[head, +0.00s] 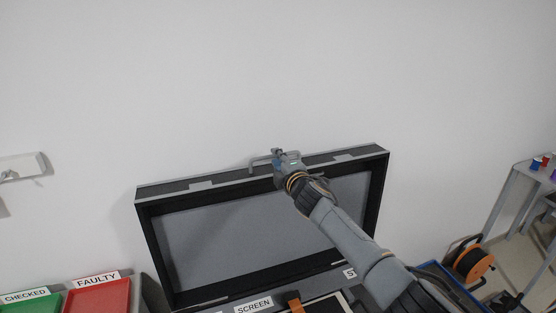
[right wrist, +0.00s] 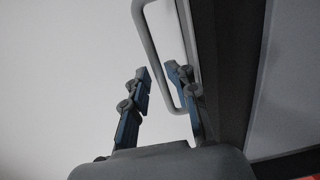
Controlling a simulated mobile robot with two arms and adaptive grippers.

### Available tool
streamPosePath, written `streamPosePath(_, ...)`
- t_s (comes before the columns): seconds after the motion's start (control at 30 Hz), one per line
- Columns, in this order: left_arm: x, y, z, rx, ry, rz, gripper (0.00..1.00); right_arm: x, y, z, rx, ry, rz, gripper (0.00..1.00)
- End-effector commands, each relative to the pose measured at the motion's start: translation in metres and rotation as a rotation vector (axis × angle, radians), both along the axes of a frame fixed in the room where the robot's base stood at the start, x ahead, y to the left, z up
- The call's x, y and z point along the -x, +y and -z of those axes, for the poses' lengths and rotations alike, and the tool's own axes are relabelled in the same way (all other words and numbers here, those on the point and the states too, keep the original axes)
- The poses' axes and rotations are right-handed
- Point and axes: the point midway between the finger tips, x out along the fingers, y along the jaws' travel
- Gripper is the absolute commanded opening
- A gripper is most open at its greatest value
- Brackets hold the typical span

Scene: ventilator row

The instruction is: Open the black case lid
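The black case lid (head: 153,240) stands raised, nearly upright, in front of the wall, with its grey inner panel (head: 235,235) facing me. A grey handle (head: 258,162) sits on its top edge; the handle also shows as a loop in the right wrist view (right wrist: 150,38). My right gripper (head: 279,155) is at this handle. In the right wrist view, its two blue-grey fingers (right wrist: 157,80) stand apart, with the handle's outer bar seeming to run between them. I cannot tell whether either finger touches it. My left gripper is not in view.
A green tray (head: 28,303) labelled CHECKED and a red tray (head: 100,298) labelled FAULTY are at lower left. A SCREEN label (head: 254,306) is at the case's front. An orange cable reel (head: 472,263) and a grey table (head: 512,190) are at right.

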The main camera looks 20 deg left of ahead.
Motion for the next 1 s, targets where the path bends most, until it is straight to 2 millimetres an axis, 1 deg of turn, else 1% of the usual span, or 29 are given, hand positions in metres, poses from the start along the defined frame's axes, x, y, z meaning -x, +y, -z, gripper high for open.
streamPosePath(0.2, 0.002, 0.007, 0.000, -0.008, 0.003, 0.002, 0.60, -0.001, 0.000, -0.002, -0.001, -0.003, 0.000, 0.33)
streamPosePath(0.3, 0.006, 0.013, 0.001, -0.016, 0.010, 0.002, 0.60, -0.001, -0.001, -0.003, -0.001, -0.003, 0.001, 0.33)
streamPosePath(0.57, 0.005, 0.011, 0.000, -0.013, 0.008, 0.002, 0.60, 0.004, -0.008, -0.006, -0.003, -0.009, 0.004, 0.33)
streamPosePath(0.83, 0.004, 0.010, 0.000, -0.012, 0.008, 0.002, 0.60, 0.024, -0.019, -0.004, -0.001, -0.004, -0.001, 0.33)
streamPosePath(1.0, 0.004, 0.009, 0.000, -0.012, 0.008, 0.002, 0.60, 0.039, -0.030, -0.005, -0.002, -0.004, 0.000, 0.33)
